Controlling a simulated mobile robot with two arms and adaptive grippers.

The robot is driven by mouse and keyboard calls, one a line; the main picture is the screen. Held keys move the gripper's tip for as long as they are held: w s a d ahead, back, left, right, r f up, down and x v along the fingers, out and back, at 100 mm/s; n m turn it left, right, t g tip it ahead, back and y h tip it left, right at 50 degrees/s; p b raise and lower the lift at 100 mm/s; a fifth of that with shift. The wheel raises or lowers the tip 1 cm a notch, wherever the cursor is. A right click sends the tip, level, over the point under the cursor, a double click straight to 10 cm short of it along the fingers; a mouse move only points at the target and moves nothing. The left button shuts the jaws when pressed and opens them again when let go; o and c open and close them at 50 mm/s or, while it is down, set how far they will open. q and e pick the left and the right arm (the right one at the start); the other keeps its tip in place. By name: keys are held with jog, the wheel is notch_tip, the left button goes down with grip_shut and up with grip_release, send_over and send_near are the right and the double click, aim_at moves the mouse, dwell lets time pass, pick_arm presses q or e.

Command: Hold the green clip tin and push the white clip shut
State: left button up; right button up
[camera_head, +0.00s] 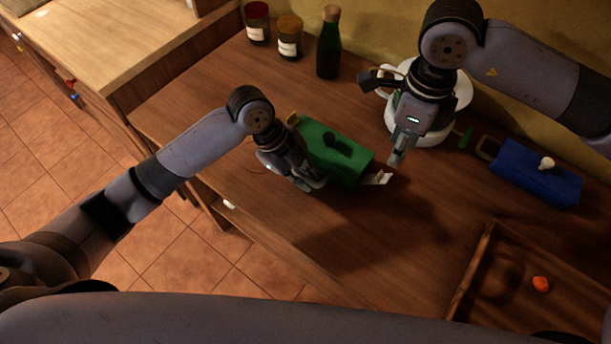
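The green clip tin (350,165) stands on the wooden counter in the middle of the head view, with a dark knob (344,146) on its lid. The white clip (376,179) sticks out at its right end and looks tilted outward from the tin. My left gripper (312,184) is at the tin's near left side, touching or very close to it. Its far finger is hidden, so its grip cannot be told. My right gripper (396,158) points down just right of the tin, above and apart from the clip. Its fingers show as one narrow column.
A blue tin (535,178) with a white knob stands at the right. A white round object (462,95) is behind my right gripper. Two jars (289,38) and a green bottle (328,45) stand at the back. A wooden tray (468,285) holds an orange item (541,284).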

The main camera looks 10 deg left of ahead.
pick_arm(q)
grip_shut()
pick_arm(e)
jog(key=shift+c, duration=0.3)
jog(key=shift+c, duration=0.7)
jog(key=d+n, duration=0.1)
jog(key=n, duration=0.1)
jog(key=s+f+n, duration=0.1)
jog(key=shift+d+f+n, duration=0.1)
jog(key=shift+d+n, duration=0.25)
jog(key=shift+n, duration=0.05)
jog(key=c, duration=0.5)
jog(key=shift+s+f, duration=0.1)
jog(key=shift+f, duration=0.1)
grip_shut()
notch_tip(320, 180, down, 7)
jog(key=shift+f, duration=0.2)
pick_arm(q)
jog(key=shift+s+d+r, duration=0.1)
jog(key=shift+s+d, duration=0.05)
jog(key=shift+s, duration=0.05)
pick_arm(e)
jog(key=shift+s+d+f+n, duration=0.15)
jog(key=shift+s+f+n, duration=0.1)
jog(key=shift+f+n, duration=0.1)
jog(key=shift+a+f, duration=0.1)
jog(key=shift+a, duration=0.1)
